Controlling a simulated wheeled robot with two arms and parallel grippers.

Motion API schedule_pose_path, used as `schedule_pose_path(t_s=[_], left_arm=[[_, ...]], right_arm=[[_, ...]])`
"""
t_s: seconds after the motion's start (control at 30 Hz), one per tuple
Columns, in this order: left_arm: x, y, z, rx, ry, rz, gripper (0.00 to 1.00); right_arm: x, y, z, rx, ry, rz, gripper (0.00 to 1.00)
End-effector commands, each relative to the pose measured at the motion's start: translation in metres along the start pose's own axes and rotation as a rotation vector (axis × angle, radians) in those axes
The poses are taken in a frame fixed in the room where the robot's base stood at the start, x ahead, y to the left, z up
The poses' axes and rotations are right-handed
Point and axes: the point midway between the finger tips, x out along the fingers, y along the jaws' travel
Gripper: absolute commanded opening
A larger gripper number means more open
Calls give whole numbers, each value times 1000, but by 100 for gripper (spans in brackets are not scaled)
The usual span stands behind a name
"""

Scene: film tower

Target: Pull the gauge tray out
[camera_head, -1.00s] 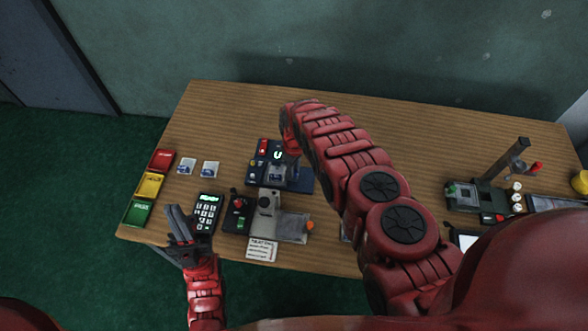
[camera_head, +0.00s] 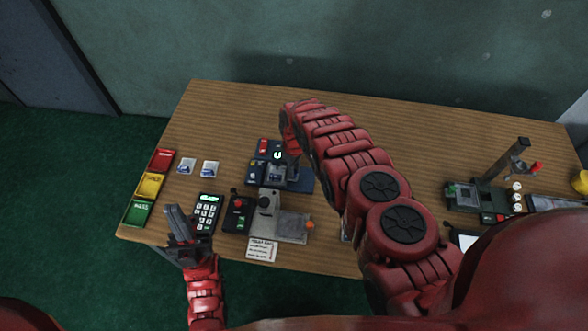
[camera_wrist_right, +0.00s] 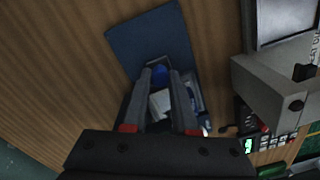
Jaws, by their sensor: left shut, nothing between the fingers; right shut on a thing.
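In the head view my right arm partly hides this grip. My left gripper (camera_head: 177,222) is shut and empty at the table's front left edge, left of the keypad.
A keypad (camera_head: 207,212), a black control box (camera_head: 237,214) and a grey device (camera_head: 291,227) stand in front of the gauge. Red, yellow and green trays (camera_head: 150,186) line the left edge. The table's back is clear.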

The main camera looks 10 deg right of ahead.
Motion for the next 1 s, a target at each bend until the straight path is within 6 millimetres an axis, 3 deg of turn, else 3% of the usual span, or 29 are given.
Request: schedule_pose_path(t_s=[0.47,0.8,1.0], left_arm=[[2,0,0,0,0,0,0],[17,-1,-3,0,0,0,0],[17,-1,-3,0,0,0,0]], right_arm=[[-1,1,2,1,0,0,0],[-1,30,59,3,-2,-2,0],[0,35,72,0,-4,-3,0]])
